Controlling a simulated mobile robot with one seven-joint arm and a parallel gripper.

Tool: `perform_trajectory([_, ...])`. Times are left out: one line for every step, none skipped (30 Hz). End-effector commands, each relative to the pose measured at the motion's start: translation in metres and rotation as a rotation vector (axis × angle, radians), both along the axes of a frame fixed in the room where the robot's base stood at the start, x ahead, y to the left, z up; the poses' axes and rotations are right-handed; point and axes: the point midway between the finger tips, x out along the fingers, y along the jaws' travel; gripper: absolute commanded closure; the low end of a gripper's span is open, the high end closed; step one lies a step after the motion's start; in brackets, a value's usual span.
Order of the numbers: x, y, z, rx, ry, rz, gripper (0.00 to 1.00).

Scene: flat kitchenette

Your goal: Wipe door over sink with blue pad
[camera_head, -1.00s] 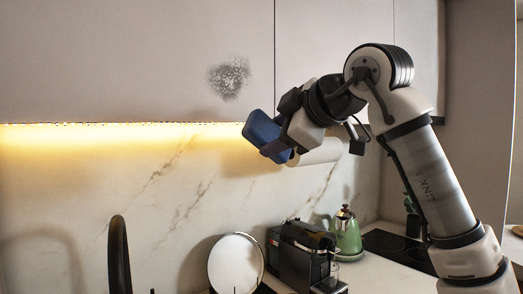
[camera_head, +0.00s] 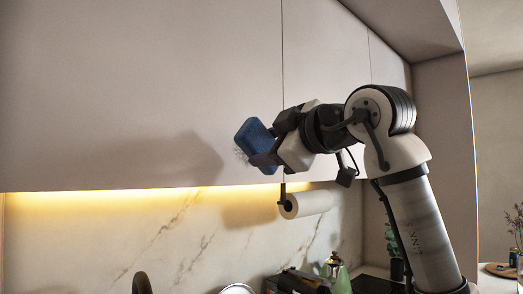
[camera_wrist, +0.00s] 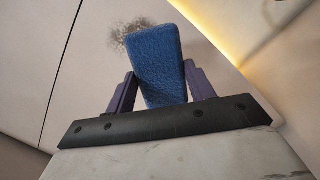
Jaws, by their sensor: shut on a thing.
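The blue pad (camera_head: 254,138) is in my gripper (camera_head: 264,152), which is shut on it. In the wrist view the blue pad (camera_wrist: 157,62) stands upright between the two fingers of my gripper (camera_wrist: 160,88). The pad is in front of the cabinet door (camera_head: 130,90) over the sink area, near its lower right part. A grey speckled smudge (camera_head: 240,155) on the door is mostly hidden behind the pad. In the wrist view the smudge (camera_wrist: 122,32) shows at the pad's upper left. I cannot tell whether the pad touches the door.
A lit strip (camera_head: 120,201) runs under the cabinet. A paper towel roll (camera_head: 308,203) hangs below it, close under my arm.

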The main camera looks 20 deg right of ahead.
Motion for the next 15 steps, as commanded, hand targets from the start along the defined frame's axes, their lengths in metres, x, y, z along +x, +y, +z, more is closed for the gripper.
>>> perform_trajectory([0.003, 0.001, 0.001, 0.001, 0.000, 0.001, 0.65])
perform_trajectory([0.004, 0.001, 0.001, 0.001, 0.000, 0.001, 0.65])
perform_trajectory([0.007, 0.003, 0.001, 0.001, 0.000, 0.001, 0.65])
perform_trajectory([0.010, 0.004, 0.001, 0.001, 0.000, 0.001, 0.65])
perform_trajectory([0.013, 0.005, 0.001, 0.001, 0.000, 0.001, 0.65])
perform_trajectory([0.017, 0.006, 0.001, 0.001, 0.001, 0.002, 0.65])
perform_trajectory([0.020, 0.007, 0.001, 0.001, 0.001, 0.002, 0.65])
perform_trajectory([0.023, 0.009, 0.001, 0.001, 0.002, 0.003, 0.65])
perform_trajectory([0.027, 0.010, 0.001, 0.001, 0.001, 0.002, 0.65])
perform_trajectory([0.030, 0.011, 0.001, 0.001, 0.001, 0.002, 0.65])
perform_trajectory([0.033, 0.012, 0.001, 0.001, 0.001, 0.002, 0.65])
perform_trajectory([0.037, 0.013, 0.002, 0.002, 0.000, 0.002, 0.65])
perform_trajectory([0.039, 0.014, 0.002, 0.001, 0.000, 0.002, 0.65])
perform_trajectory([0.042, 0.015, 0.001, 0.001, 0.000, 0.001, 0.65])
perform_trajectory([0.045, 0.016, 0.001, 0.001, 0.000, 0.001, 0.65])
